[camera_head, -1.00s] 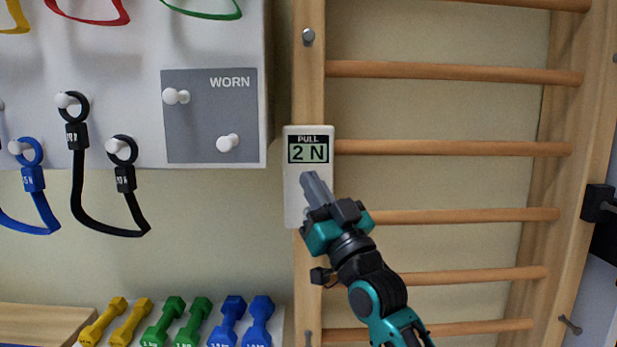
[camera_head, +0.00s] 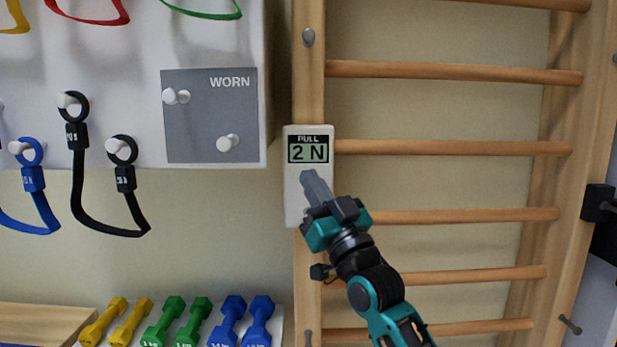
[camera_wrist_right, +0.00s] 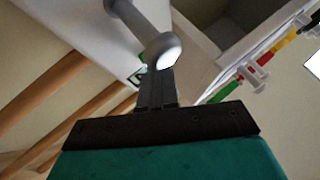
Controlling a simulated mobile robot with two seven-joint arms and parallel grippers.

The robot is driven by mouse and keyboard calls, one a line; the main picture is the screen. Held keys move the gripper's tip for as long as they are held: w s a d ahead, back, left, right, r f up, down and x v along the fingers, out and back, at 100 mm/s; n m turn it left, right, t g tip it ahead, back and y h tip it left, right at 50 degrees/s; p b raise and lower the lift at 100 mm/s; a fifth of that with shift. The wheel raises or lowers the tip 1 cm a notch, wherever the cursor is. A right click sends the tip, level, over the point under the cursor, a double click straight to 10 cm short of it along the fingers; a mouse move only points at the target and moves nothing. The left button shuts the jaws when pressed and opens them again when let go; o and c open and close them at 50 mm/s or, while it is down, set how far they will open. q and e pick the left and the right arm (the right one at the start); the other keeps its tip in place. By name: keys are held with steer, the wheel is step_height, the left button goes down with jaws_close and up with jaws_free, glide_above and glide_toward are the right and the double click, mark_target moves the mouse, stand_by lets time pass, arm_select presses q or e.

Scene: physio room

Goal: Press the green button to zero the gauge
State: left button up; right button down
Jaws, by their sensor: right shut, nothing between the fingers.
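The white gauge (camera_head: 294,190) is mounted on the left upright of the wooden wall bars. Its display (camera_head: 308,150) reads "PULL 2 N". My right gripper (camera_head: 308,175) is shut and empty, its fingertips in front of the gauge face just below the display. I cannot tell whether they touch it. No green button shows in the head view; the gripper covers part of the lower face. In the right wrist view the shut fingers (camera_wrist_right: 158,85) point toward a pale rounded post (camera_wrist_right: 145,30), with a small green patch beside them that I cannot identify. My left gripper is not in view.
Wooden rungs (camera_head: 450,148) extend right of the gauge. A white board (camera_head: 130,40) with pegs, looped bands and a grey "WORN" panel (camera_head: 195,120) is on the left. Several coloured dumbbells (camera_head: 190,322) lie below. The wall between board and dumbbells is clear.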

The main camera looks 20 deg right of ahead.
steer(key=shift+w+d, duration=0.1)
steer(key=shift+w, duration=0.2)
stand_by(0.5)
steer(key=shift+s, duration=0.1)
steer(key=shift+s+a+p, duration=0.25)
steer(key=shift+s+p, duration=0.2)
steer(key=shift+s, duration=0.3)
steer(key=s+p, duration=0.1)
steer(key=s, duration=0.1)
steer(key=s+a+p, duration=0.1)
steer(key=s, duration=0.1)
steer(key=shift+s+a, duration=0.2)
steer(key=shift+s, duration=0.15)
steer(key=shift+f, duration=0.1)
stand_by(0.3)
